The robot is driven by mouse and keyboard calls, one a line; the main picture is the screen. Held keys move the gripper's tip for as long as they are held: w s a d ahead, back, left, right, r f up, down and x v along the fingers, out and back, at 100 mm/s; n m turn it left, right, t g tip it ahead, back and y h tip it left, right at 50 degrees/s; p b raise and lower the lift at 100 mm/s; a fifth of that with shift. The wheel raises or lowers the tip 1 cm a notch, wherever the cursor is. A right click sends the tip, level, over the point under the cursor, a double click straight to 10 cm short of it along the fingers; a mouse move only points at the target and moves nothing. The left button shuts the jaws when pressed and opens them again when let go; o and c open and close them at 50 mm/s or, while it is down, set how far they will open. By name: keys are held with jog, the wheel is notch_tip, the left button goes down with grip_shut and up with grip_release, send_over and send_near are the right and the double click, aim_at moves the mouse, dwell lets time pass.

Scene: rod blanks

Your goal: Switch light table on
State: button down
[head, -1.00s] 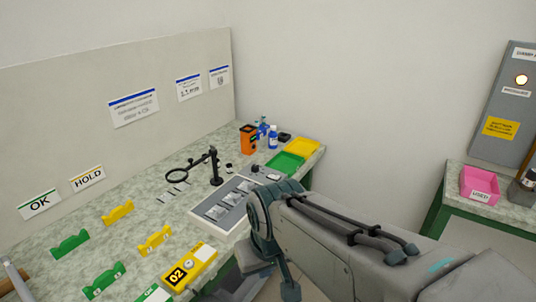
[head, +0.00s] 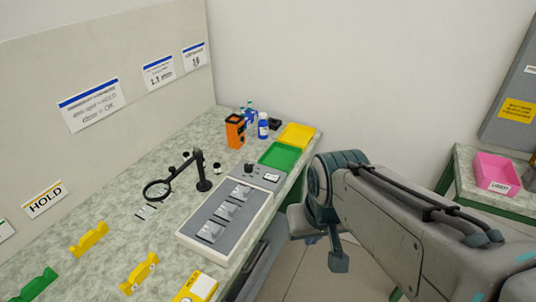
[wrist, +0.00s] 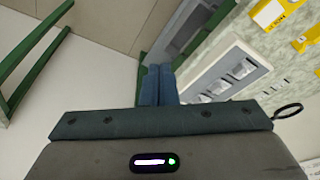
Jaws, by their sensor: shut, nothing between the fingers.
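The light table (head: 251,213) is a pale-framed grey panel near the front edge of the bench, with three small clear-looking plates on it. It looks grey, with no clear glow.
A green tray (head: 281,155) and a yellow tray (head: 297,135) lie beyond the control strip. A magnifier stand (head: 203,183) is left of the light table; an orange device (head: 235,131) stands behind. A pink bin (head: 497,172) sits on another bench at right. Floor between benches is clear.

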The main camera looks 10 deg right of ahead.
jog(key=w+a+m+h+b, duration=0.1)
jog(key=w+m, duration=0.2)
jog(key=w, duration=1.4)
jog(key=w+a+f+m+h+b, duration=0.1)
jog(key=w+m, duration=0.3)
jog(key=w, duration=1.4)
jog(key=shift+a+f+g+b, duration=0.3)
jog(key=shift+a+b, duration=0.05)
jog(key=shift+b, duration=0.2)
send_over(276, 176)
jog(key=f, duration=0.8)
jog(key=a+f+p, duration=0.1)
jog(key=f, duration=0.3)
jog(key=shift+s, duration=0.3)
jog(key=shift+x, duration=0.8)
jog(key=shift+s, duration=0.2)
